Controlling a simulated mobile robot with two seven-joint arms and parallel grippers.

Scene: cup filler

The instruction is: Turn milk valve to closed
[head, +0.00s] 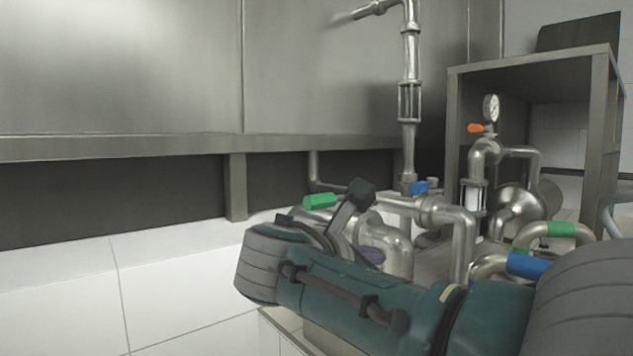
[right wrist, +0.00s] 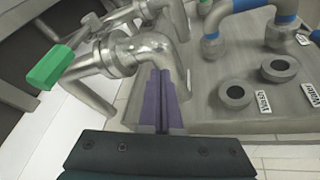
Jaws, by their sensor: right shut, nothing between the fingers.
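A green valve handle (head: 320,201) sits on the metal pipework, beyond my right forearm. In the right wrist view the green handle (right wrist: 50,67) is at the left, tilted and apart from my fingers. A smaller blue handle (head: 420,187) sits by the upright pipe. No readable label shows which valve is for milk. My right gripper (right wrist: 162,75) has purple fingers pressed together and empty, over a bent metal pipe (right wrist: 150,50). In the head view its purple fingers (head: 371,255) show only partly behind my arm. My left gripper is not in view.
An orange handle (head: 475,128) sits beneath a pressure gauge (head: 491,108). Pipes with blue (head: 527,265) and green bands stand at the right. The right wrist view shows two round sockets (right wrist: 234,94) with small labels. White tiles (head: 60,270) at the left are clear.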

